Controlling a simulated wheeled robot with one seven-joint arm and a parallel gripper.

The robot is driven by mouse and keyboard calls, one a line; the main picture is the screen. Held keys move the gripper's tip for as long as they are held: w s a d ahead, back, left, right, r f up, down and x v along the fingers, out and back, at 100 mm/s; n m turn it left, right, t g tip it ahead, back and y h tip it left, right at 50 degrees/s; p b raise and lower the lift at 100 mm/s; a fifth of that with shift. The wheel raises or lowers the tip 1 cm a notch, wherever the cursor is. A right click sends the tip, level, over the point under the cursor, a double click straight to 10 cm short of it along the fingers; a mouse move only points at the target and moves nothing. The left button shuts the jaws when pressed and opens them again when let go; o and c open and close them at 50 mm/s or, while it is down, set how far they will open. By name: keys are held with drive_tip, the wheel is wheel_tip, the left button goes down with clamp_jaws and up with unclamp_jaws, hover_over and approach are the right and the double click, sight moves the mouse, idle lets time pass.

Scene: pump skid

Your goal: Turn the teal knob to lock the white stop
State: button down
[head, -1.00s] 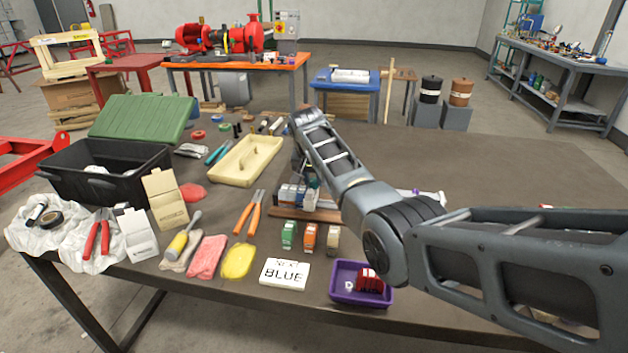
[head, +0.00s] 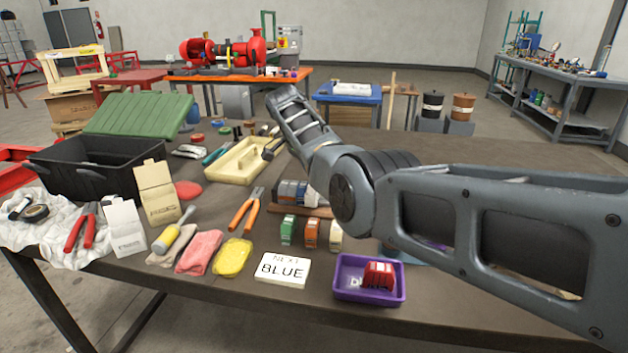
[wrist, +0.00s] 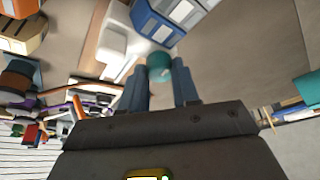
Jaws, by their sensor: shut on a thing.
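In the wrist view the round teal knob (wrist: 158,72) sits between the two blue-grey fingers of my gripper (wrist: 159,65). The gripper is shut on the knob, with one finger on each side. A white piece (wrist: 114,45), possibly the white stop, lies just beyond and left of the knob; whether it is locked cannot be told. Blue and grey blocks (wrist: 165,17) with pale labels stand beyond the fingertips.
A card reading "NEXT BLUE" (head: 282,269) and a purple tray (head: 345,291) holding a red block (head: 378,275) lie at the bench front. Green, orange and beige blocks stand behind the card. Orange pliers (head: 246,208) and a cream tray (head: 214,174) lie left. A teal object (wrist: 308,87) shows at right.

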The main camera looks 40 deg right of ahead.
drive_tip(key=shift+m, duration=0.3)
drive_tip(key=c, duration=0.8)
unclamp_jaws()
drive_tip(key=shift+r, duration=0.1)
drive_tip(key=v, duration=0.7)
drive_tip(key=shift+w+a+r, duration=0.15)
drive_tip(key=shift+r, duration=0.2)
